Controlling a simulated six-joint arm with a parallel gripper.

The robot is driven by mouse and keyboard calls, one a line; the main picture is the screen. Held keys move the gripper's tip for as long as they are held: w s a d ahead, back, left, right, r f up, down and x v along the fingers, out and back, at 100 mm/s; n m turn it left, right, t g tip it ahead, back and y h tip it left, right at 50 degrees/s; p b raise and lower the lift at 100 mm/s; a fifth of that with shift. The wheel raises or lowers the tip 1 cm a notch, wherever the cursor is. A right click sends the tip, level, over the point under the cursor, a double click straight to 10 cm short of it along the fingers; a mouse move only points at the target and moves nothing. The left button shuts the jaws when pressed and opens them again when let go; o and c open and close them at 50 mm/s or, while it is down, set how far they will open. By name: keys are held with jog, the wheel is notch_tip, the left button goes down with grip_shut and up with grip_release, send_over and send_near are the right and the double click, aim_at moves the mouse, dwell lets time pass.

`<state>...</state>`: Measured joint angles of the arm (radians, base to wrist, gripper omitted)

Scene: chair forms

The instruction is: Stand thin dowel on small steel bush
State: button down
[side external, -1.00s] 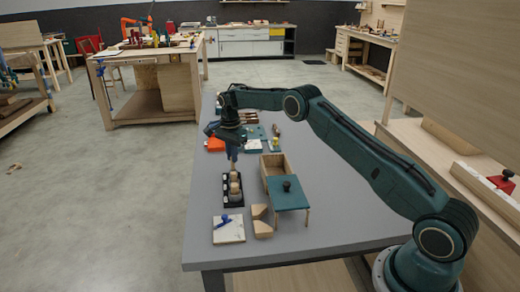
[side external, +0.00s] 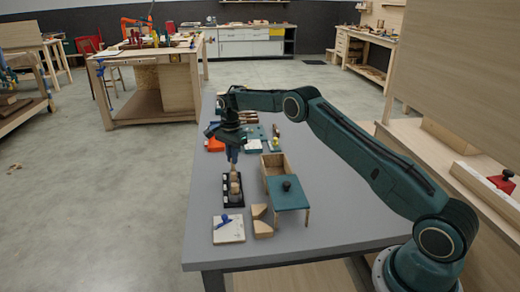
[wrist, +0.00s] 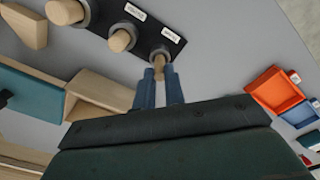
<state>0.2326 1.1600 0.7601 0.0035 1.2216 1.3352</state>
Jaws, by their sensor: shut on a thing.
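The black board (wrist: 150,22) carries a row of round steel bushes with white labels. It shows in the side view (side external: 241,200) on the near left of the grey table. A thick dowel (wrist: 64,11) and a medium dowel (wrist: 122,40) stand in the larger bushes. My gripper (wrist: 160,78) is shut on the thin pale dowel (wrist: 170,78) at the board's end. The dowel's tip is at the small steel bush (wrist: 160,52), and I cannot tell whether it touches or sits inside. In the side view my gripper (side external: 232,158) points straight down over the board's far end.
A wooden box (side external: 273,165) and a green-topped stand with a black knob (side external: 288,195) stand right of the board. Wood blocks (side external: 261,225) and a white tile with a blue item (side external: 228,231) lie nearer. Orange (wrist: 273,88) and blue (wrist: 300,114) trays lie beyond.

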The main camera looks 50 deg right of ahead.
jog(key=shift+f, duration=1)
dwell(0.4)
jog(key=c, duration=0.8)
grip_release()
jog(key=shift+c, duration=0.2)
jog(key=shift+r, duration=0.15)
jog(key=shift+r, duration=3.35)
jog(key=shift+r, duration=0.1)
